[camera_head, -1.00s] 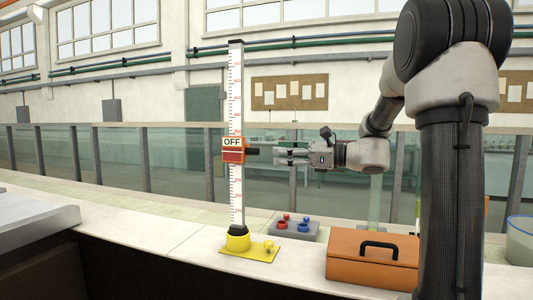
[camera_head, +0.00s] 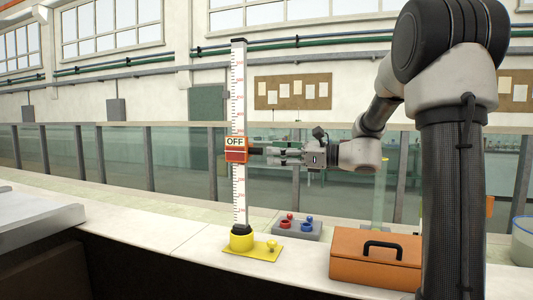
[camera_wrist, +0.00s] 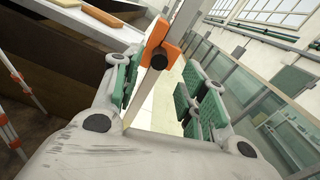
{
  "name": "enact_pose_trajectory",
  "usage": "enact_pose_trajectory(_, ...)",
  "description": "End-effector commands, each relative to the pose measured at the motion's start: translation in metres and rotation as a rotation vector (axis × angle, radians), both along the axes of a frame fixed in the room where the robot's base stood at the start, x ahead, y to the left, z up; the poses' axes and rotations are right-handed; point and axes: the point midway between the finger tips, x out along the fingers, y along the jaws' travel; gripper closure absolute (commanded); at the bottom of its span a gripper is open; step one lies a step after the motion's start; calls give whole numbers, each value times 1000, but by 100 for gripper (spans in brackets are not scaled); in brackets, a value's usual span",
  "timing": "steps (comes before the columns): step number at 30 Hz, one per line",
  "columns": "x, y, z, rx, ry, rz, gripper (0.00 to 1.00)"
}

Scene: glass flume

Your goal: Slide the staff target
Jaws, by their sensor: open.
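The white graduated staff (camera_head: 239,95) stands upright on a yellow base (camera_head: 242,242). The orange and red target (camera_head: 236,156), with a plate reading OFF, sits around the staff at about mid-height. A dark knob (camera_head: 256,151) sticks out from its right side. My gripper (camera_head: 270,155) points left at the knob from the right, its fingertips at or very near it. In the wrist view the gripper (camera_wrist: 160,95) is open. The target (camera_wrist: 172,45) and the round dark end of its knob (camera_wrist: 160,59) appear beyond and between the green-padded fingers. I cannot tell whether the pads touch the knob.
An orange toolbox (camera_head: 350,271) with a black handle stands on the ledge at the right. A grey block with red and blue pegs (camera_head: 297,229) sits behind the staff base. Glass flume walls (camera_head: 180,165) run behind. The ledge left of the staff is clear.

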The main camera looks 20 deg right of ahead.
Motion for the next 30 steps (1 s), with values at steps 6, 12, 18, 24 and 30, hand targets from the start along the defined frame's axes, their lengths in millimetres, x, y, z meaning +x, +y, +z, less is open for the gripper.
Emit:
enact_pose_trajectory(6, 21, 31, 0, 1, 1, 3, 57)
enact_pose_trajectory(12, 31, 44, 0, 0, 0, 1, 57)
enact_pose_trajectory(18, 32, 44, 0, 0, 0, -1, 57)
enact_pose_trajectory(24, 32, 44, 0, 0, 0, -1, 83)
enact_pose_trajectory(30, 32, 44, 0, 0, 0, -1, 100)
